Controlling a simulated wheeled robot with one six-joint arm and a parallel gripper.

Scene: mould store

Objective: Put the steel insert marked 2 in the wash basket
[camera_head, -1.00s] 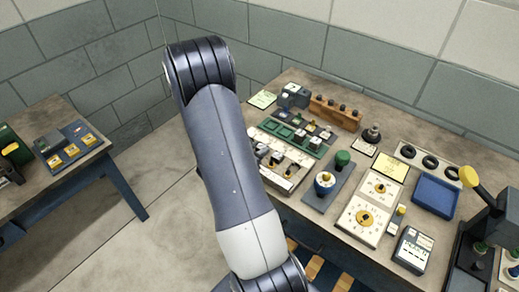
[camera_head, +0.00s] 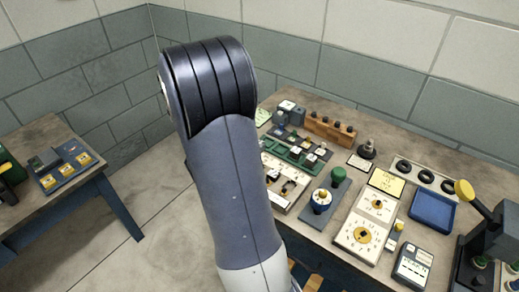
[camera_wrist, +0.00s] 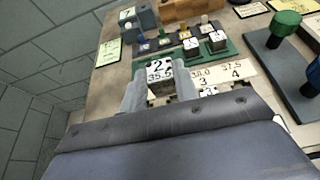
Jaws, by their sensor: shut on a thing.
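In the wrist view my gripper (camera_wrist: 160,92) is shut on a steel insert marked 2 (camera_wrist: 158,72), its pale top reading 2 and 35.5. The insert is between the two fingers, in front of a pale holder (camera_wrist: 238,70) with places numbered 3 and 4. I cannot tell whether it is clear of the holder. In the head view my arm hides the gripper and insert. No thing is clearly a wash basket; a blue open-topped tray (camera_head: 432,212) stands at the right of the bench.
A green rack (camera_wrist: 228,50) with small steel blocks lies just beyond the gripper. A board with green and blue knobs (camera_head: 325,205) stands right of the holder. Dials, black rings and a lever press (camera_head: 490,235) fill the bench's right side. A second table (camera_head: 60,180) is at left.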

